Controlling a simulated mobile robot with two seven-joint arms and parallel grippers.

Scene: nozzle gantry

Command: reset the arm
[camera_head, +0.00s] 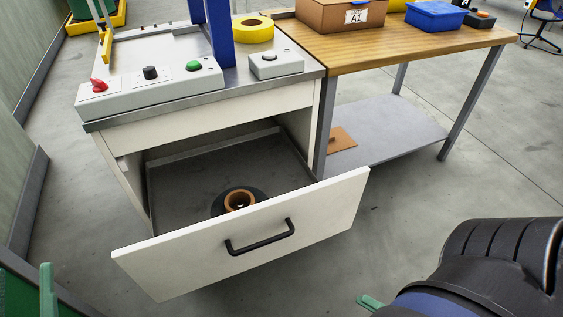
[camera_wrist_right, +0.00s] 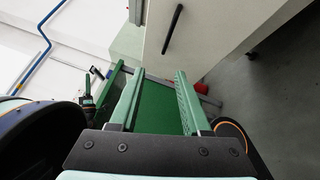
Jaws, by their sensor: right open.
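My right arm comes in at the lower right of the head view, with a green fingertip of my right gripper (camera_head: 371,302) showing over the floor. In the right wrist view the two green fingers of my right gripper (camera_wrist_right: 158,82) stand wide apart with nothing held between them. A light green upright piece (camera_head: 48,291) at the lower left edge of the head view looks like part of my left gripper; the rest is cut off. The drawer (camera_head: 185,258) of the white cabinet stands pulled out, apart from my right gripper. A copper-coloured ring on a dark round base (camera_head: 239,200) lies inside it.
The cabinet top holds a control box (camera_head: 150,90), a small button box (camera_head: 276,64) and yellow tape (camera_head: 253,30). A wooden table (camera_head: 400,47) with a cardboard box (camera_head: 340,14) and a blue box (camera_head: 434,15) adjoins it. Floor right of the drawer is clear.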

